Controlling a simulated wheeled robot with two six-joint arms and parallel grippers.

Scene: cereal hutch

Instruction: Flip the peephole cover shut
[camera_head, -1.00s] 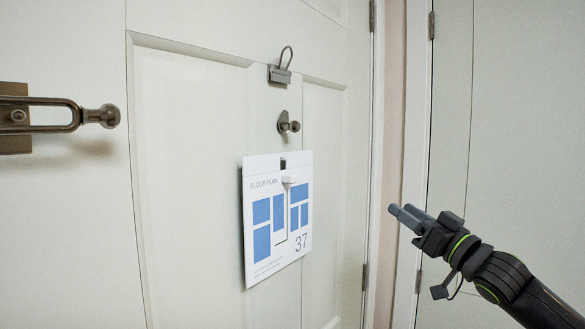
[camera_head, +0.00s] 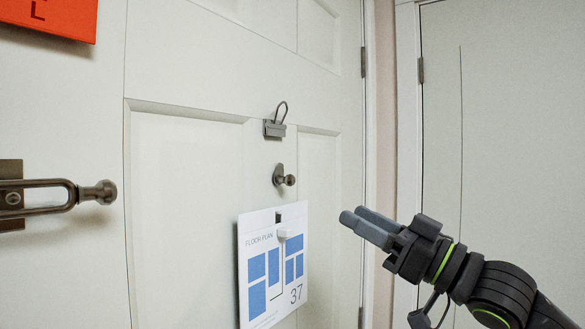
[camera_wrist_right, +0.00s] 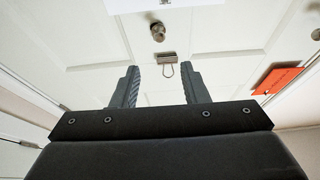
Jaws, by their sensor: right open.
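The peephole cover appears to be the small dark bronze plate with a round knob (camera_head: 280,175) on the white door (camera_head: 190,190). The knob sticks out to the right of the plate; I cannot tell whether the peephole is covered. It also shows in the right wrist view (camera_wrist_right: 157,31), which is upside down. My right gripper (camera_head: 368,227) is to the right of the cover and a little lower, apart from it. Its two fingers are open and empty in the right wrist view (camera_wrist_right: 166,87). My left gripper is not in view.
A bronze clip with a wire loop (camera_head: 275,128) is above the cover. A floor plan sign (camera_head: 273,264) hangs below it. A swing-bar latch (camera_head: 50,193) is at the left, with an orange sign (camera_head: 48,17) above. The door frame (camera_head: 405,150) stands at the right.

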